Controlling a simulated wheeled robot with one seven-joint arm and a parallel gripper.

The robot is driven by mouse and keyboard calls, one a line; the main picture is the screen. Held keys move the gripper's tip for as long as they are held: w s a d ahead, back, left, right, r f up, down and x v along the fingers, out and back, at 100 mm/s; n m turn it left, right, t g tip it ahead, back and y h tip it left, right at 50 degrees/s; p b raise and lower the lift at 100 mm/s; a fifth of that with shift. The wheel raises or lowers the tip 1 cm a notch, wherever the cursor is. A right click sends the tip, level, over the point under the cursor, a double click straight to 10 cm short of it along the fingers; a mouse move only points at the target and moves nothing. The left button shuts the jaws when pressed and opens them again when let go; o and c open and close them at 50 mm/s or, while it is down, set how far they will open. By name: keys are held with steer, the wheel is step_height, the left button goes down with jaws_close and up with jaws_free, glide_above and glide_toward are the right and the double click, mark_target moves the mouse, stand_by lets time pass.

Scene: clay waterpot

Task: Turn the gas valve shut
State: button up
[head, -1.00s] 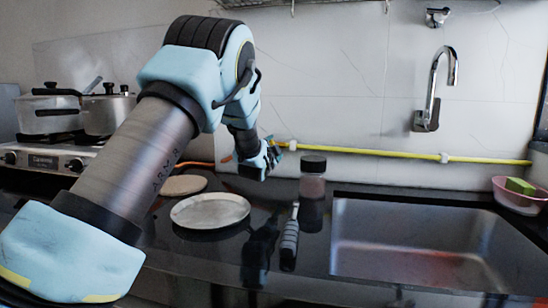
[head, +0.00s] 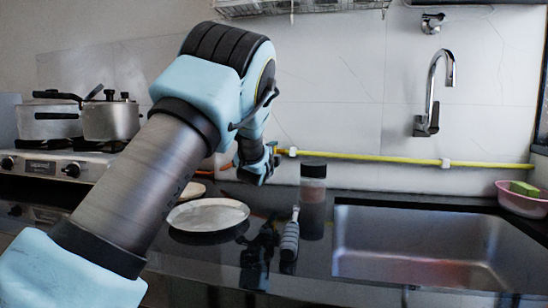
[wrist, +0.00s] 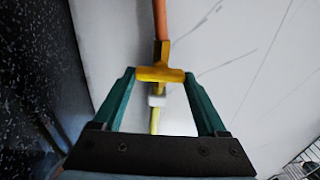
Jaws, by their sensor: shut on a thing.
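The gas valve's yellow handle (wrist: 160,74) lies crosswise to the gas line in the wrist view. My gripper (wrist: 161,77) has its two green fingers on either end of the handle, shut on it. In the head view my gripper (head: 272,157) is at the wall, at the left end of the yellow pipe (head: 390,158). There my wrist and fingers largely hide the valve. In the wrist view an orange hose (wrist: 161,20) runs from the valve at the top, and the yellow pipe (wrist: 155,122) runs down from it through a white clip (wrist: 156,100).
A stove (head: 62,165) with pots (head: 110,120) stands at the left. A plate (head: 208,214), a dark-lidded jar (head: 313,195) and a grey-handled tool (head: 290,240) are on the black counter below my arm. A sink (head: 420,245) and a pink bowl (head: 520,200) are at the right.

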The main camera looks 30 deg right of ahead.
steer(key=o, duration=1.3)
steer(key=v, duration=1.1)
steer(key=shift+b, duration=0.4)
steer(key=shift+w, duration=0.1)
